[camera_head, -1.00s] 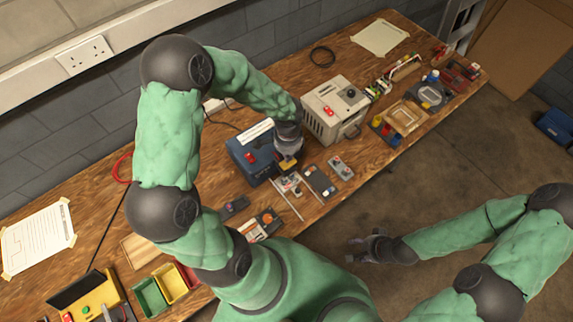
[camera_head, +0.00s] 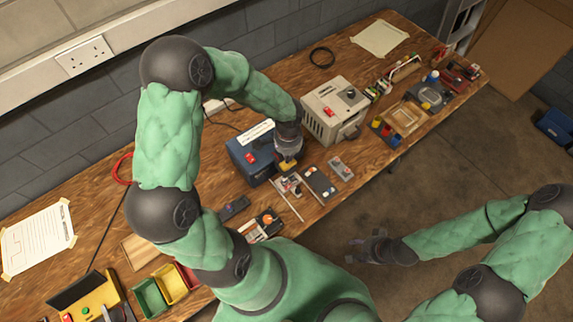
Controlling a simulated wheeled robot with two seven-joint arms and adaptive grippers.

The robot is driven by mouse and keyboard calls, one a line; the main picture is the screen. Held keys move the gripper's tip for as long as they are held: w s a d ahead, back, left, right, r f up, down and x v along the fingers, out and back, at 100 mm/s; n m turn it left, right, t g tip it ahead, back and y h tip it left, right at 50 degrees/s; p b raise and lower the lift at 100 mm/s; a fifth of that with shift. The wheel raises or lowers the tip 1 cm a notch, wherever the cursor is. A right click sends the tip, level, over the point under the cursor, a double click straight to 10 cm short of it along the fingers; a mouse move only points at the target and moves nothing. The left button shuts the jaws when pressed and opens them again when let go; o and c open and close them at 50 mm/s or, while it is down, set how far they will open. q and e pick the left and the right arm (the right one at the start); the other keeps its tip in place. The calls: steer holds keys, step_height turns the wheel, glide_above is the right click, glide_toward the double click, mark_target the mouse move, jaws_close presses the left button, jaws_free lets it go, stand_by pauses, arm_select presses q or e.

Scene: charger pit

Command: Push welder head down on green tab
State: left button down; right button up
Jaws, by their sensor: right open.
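The blue welder box (camera_head: 243,165) stands on the bench with a red switch and a white label on its top. Its yellow head part (camera_head: 288,165) shows just below my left gripper (camera_head: 287,150). The gripper is over the right front of the welder and seems to touch the yellow part. Its fingers are too small and covered to tell open from shut. A small green tab cannot be made out; the spot under the head is hidden. My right gripper (camera_head: 368,248) is open and empty, off the bench's front edge over the floor.
A grey box (camera_head: 328,108) stands close to the right of my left gripper. Small modules, including a dark one (camera_head: 319,182), lie in front of the welder. A yellow case (camera_head: 92,305) and coloured bins (camera_head: 150,297) sit at the near left.

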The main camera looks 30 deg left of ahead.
arm_select(q)
steer(key=shift+f, duration=0.2)
steer(key=shift+f+b, duration=1.35)
steer(key=shift+b, duration=0.1)
steer(key=shift+f+b, duration=0.3)
steer(key=shift+f, duration=0.05)
steer(key=shift+r, duration=0.2)
steer(key=shift+r+p, duration=2.5)
steer(key=shift+r, duration=0.7)
steer(key=shift+f, duration=0.1)
